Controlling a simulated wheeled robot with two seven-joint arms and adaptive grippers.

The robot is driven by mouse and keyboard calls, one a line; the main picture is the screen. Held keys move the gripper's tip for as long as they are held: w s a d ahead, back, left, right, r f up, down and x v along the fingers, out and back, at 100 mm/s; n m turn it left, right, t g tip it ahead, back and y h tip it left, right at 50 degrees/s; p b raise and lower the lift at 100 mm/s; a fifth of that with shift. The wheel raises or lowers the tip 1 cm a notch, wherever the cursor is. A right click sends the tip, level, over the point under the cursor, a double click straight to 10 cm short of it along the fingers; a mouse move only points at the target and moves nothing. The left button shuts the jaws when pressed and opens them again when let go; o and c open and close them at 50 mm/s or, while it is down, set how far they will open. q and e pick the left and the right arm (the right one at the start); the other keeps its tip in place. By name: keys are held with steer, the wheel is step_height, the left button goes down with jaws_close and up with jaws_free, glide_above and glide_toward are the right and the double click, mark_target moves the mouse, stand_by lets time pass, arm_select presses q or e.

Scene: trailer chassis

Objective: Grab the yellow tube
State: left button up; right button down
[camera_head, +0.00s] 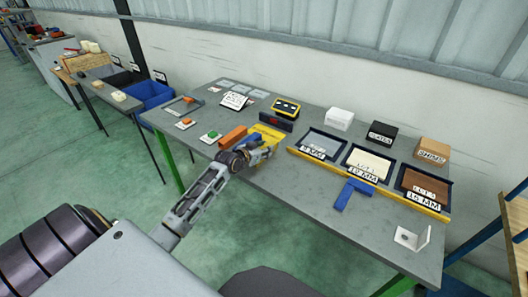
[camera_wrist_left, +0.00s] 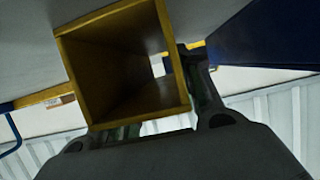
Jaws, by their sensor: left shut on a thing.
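I cannot tell whether the tube touches the bench. My right gripper is in neither view.
An orange tube (camera_head: 232,137) lies just left of the yellow one. A black and yellow device (camera_head: 285,108) stands behind. The right front of the bench is mostly clear around a white angle bracket (camera_head: 411,238).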

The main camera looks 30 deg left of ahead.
arm_select(q)
steer(key=shift+r, duration=0.2)
